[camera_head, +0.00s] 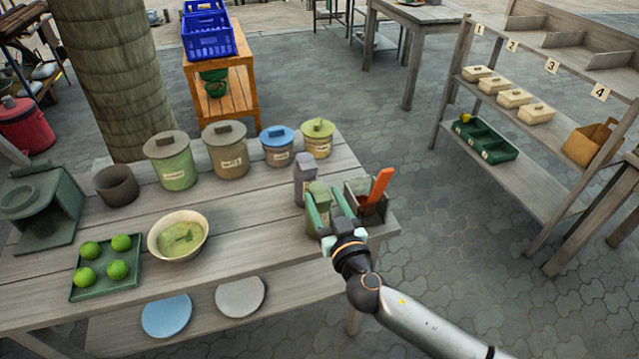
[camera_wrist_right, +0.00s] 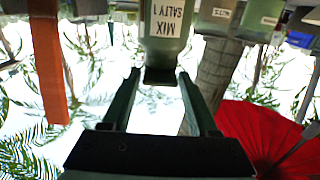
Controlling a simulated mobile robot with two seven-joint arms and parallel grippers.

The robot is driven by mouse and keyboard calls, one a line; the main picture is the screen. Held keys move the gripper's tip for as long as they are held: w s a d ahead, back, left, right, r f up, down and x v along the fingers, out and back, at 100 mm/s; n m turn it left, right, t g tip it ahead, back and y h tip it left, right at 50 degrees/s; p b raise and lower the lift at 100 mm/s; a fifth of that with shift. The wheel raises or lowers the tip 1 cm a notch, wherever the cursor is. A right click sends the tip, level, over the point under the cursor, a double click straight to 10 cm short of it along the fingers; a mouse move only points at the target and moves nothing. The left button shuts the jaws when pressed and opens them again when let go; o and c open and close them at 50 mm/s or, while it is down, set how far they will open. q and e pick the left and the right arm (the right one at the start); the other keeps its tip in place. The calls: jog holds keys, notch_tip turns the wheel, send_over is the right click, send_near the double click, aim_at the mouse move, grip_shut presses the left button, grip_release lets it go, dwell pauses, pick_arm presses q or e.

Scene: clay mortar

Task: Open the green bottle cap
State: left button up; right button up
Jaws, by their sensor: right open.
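The green bottle (camera_head: 319,192) stands upright at the right end of the wooden table, with a grey bottle (camera_head: 305,172) just behind it. My right gripper (camera_head: 325,207) is open over the green bottle, its two fingers on either side of it. The right wrist view is upside down. There the green bottle (camera_wrist_right: 165,48) shows a white "SALTY MIX" label, and its darker cap end (camera_wrist_right: 161,76) lies between the fingertips of the open right gripper (camera_wrist_right: 158,78), with a visible gap. I cannot tell if a finger touches it. My left gripper is not in view.
A grey holder (camera_head: 381,215) with an orange-handled tool (camera_head: 380,184) stands close right of the gripper. Lidded jars (camera_head: 228,155) line the table's back. A bowl (camera_head: 160,246) and a tray of green fruit (camera_head: 132,288) are at left. The table's front middle is bare.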

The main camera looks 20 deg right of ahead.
jog(key=shift+w, duration=0.3)
jog(key=shift+r, duration=0.1)
grip_shut()
dwell(0.4)
